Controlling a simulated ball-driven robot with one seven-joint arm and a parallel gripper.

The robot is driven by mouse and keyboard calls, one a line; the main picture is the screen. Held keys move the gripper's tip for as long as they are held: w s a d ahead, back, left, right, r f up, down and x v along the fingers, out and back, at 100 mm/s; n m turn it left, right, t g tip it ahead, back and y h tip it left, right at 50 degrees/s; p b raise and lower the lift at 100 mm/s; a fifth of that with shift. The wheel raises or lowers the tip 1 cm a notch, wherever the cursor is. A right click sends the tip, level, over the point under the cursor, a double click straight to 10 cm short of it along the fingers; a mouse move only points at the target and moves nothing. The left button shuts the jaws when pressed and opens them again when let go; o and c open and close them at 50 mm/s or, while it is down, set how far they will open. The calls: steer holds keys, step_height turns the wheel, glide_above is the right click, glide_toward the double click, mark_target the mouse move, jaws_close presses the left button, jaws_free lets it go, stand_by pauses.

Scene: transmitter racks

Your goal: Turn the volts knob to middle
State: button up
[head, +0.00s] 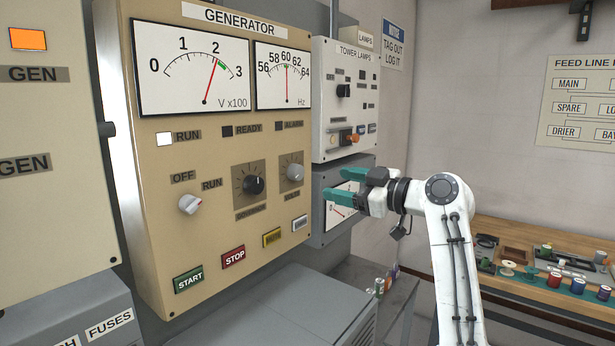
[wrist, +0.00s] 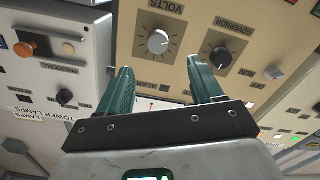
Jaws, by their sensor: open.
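The volts knob (head: 293,172) is a light grey round knob on a dark square plate, at the right side of the beige generator panel (head: 150,235). Its label is hard to read in the head view. In the wrist view, which is upside down, the volts knob (wrist: 158,41) sits under the word VOLTS, just beyond and between my fingertips. The knob's pointer direction is too small to tell. My gripper (head: 342,184) is open and empty, to the right of the knob and apart from it. Its teal fingers (wrist: 160,66) are spread in the wrist view.
The black governor knob (head: 254,184) is left of the volts knob. The white run switch (head: 191,204) and several push buttons lie lower. The tower lamps box (head: 322,110) juts out at the right, near my gripper.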

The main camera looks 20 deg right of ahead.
mark_target(299, 172)
steer(key=p+x, duration=0.1)
steer(key=x, duration=0.2)
steer(key=p+x, duration=0.1)
steer(key=x, duration=0.3)
steer(key=r+p+x, duration=0.1)
steer(key=x, duration=0.3)
steer(key=shift+c, duration=0.4)
steer(key=c, duration=1)
